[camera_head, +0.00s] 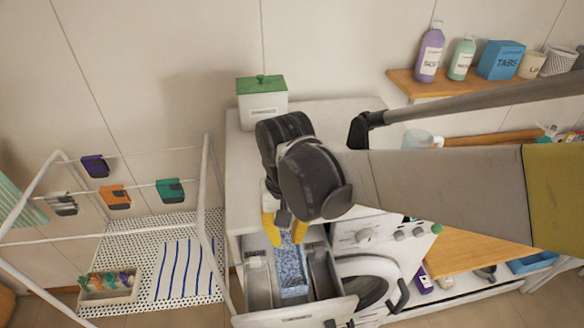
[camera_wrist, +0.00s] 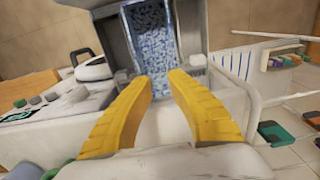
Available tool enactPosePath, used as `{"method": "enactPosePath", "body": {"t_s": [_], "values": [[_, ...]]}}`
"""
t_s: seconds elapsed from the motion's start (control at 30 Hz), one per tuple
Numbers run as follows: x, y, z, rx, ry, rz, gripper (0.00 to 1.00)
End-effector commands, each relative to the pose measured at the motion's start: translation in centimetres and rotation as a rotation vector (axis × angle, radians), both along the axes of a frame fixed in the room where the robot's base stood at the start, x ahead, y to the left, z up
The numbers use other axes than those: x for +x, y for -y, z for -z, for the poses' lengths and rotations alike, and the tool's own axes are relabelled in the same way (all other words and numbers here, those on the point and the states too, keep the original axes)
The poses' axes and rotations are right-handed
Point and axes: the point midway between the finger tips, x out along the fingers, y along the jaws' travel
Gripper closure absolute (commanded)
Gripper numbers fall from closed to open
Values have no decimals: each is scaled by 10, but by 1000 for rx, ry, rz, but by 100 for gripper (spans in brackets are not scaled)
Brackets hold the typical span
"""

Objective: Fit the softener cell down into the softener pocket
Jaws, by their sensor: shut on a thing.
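My gripper (camera_head: 285,228) has yellow fingers and points down at the back of the pulled-out washer drawer (camera_head: 258,285). In the wrist view, its fingertips (camera_wrist: 158,82) are close together at the near end of a blue-speckled strip (camera_wrist: 150,35). That strip lies between grey drawer walls and also shows in the head view (camera_head: 291,270). The gripper is shut on a piece I take to be the softener cell; its outline is largely hidden by the fingers. I cannot tell whether the blue strip is part of it. The softener pocket is not clearly distinguishable among the grey compartments.
The washer door (camera_head: 362,285) is below and right of the drawer. A green-lidded box (camera_head: 262,102) stands on the washer top. A white rack (camera_head: 205,190) with hanging clips is at left. Bottles (camera_head: 430,52) line a wall shelf (camera_head: 440,88) at right.

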Motion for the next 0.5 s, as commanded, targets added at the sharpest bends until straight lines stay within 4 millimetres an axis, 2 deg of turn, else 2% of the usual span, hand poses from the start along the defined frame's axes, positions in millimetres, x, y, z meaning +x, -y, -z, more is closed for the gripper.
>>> {"method": "enactPosePath", "body": {"t_s": [0.1,0.27,0.5], "values": [[0,0,23,0,0,0,100],[0,0,40,0,0,0,100],[0,0,75,0,0,0,100]]}}
